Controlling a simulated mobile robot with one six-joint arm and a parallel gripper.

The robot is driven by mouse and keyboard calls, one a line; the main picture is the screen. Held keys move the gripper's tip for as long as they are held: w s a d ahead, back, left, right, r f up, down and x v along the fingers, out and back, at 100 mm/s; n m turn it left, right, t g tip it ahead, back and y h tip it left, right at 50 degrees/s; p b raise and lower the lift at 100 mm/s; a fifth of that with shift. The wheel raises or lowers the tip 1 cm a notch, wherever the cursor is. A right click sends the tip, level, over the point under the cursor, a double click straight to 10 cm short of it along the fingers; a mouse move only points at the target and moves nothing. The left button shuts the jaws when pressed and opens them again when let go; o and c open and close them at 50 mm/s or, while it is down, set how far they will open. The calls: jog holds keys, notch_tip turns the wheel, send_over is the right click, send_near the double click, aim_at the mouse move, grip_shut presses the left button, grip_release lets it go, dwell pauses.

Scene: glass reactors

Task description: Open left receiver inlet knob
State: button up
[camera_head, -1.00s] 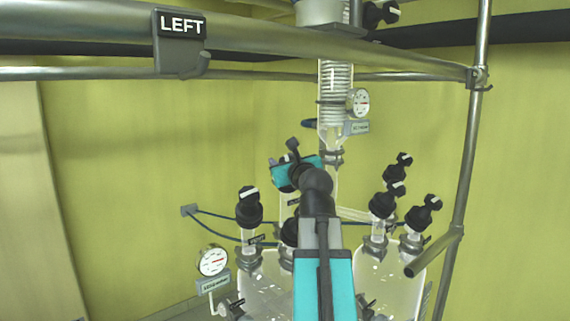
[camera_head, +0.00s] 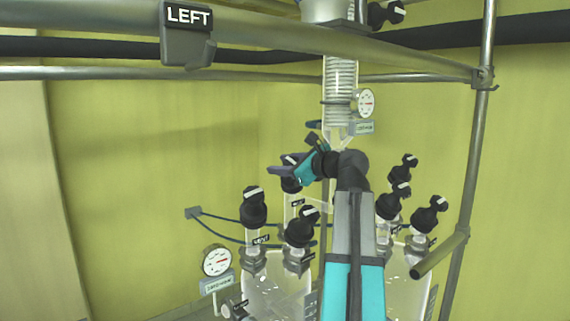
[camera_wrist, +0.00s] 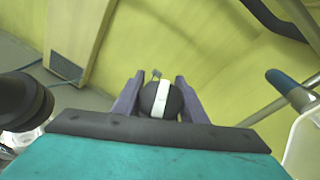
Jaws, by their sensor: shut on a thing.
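My gripper (camera_head: 280,171) is shut on a black knob with a white stripe (camera_wrist: 160,99). In the wrist view the knob sits between the two grey-purple fingers, its stripe close to upright in the picture. In the head view this knob (camera_head: 291,184) shows partly below the fingers, on top of a glass neck behind the front vessels. A left front knob (camera_head: 254,207) and a middle knob (camera_head: 301,227) stand on the left glass vessel (camera_head: 272,285). Their small labels are mostly too small to read.
Several black knobs (camera_head: 427,214) stand on the right glass vessel, close to my arm. A glass coil column (camera_head: 340,90) with a gauge rises behind. Metal rails (camera_head: 270,35) cross above, one with a LEFT sign (camera_head: 188,17). A round gauge (camera_head: 216,261) is at lower left.

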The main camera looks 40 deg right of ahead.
jog(key=shift+a+f+n+y, duration=0.1)
jog(key=shift+f+n+y, duration=0.05)
jog(key=shift+n+y, duration=0.3)
jog(key=shift+g, duration=0.3)
jog(key=o, duration=1.1)
jog(key=shift+s, duration=0.1)
jog(key=shift+c, duration=0.2)
jog(key=b+v, duration=0.3)
jog(key=v, duration=1)
jog(key=shift+s+b, duration=0.4)
